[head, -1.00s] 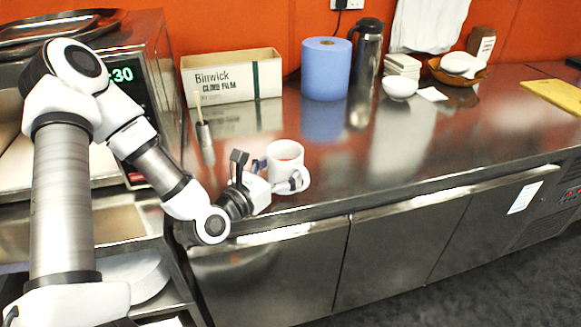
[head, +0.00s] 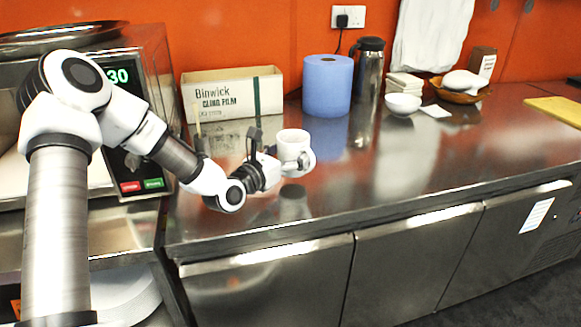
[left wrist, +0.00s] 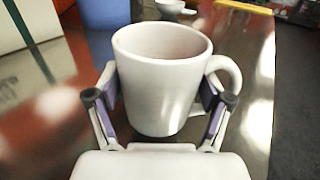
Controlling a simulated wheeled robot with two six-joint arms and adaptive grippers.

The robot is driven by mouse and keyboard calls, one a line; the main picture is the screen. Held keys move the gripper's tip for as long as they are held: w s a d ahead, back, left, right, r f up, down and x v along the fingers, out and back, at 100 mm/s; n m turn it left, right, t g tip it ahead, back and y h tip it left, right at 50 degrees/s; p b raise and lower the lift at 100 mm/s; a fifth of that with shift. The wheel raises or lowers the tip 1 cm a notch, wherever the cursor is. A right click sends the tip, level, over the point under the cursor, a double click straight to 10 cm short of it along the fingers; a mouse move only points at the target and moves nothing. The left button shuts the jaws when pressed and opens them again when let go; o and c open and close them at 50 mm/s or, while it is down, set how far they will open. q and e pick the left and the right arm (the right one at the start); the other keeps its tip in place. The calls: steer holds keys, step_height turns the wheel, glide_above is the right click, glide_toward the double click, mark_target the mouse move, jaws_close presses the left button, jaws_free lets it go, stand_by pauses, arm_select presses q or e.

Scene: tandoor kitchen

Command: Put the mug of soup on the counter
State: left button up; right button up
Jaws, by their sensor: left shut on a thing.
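The white mug of soup (head: 292,142) is held upright above the steel counter (head: 400,175), near its front left part; its dim reflection shows below it with a gap. My left gripper (head: 284,161) is shut on the mug from the left. In the left wrist view the mug (left wrist: 160,85) sits between the two fingers, one on each side, with its handle on the right. Its inside looks pinkish, and the soup's surface is hard to make out. My right gripper is not in view.
A cling film box (head: 230,95), a blue paper roll (head: 327,86) and a steel flask (head: 369,70) stand along the back. White bowls (head: 402,104) and a yellow board (head: 556,110) are farther right. The counter's middle and front are clear.

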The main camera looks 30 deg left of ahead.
arm_select(q)
step_height(320, 180, down, 3)
steer(key=shift+s+f+b, duration=0.1)
steer(key=shift+b, duration=0.75)
steer(key=shift+f, duration=0.1)
steer(key=o, duration=1.5)
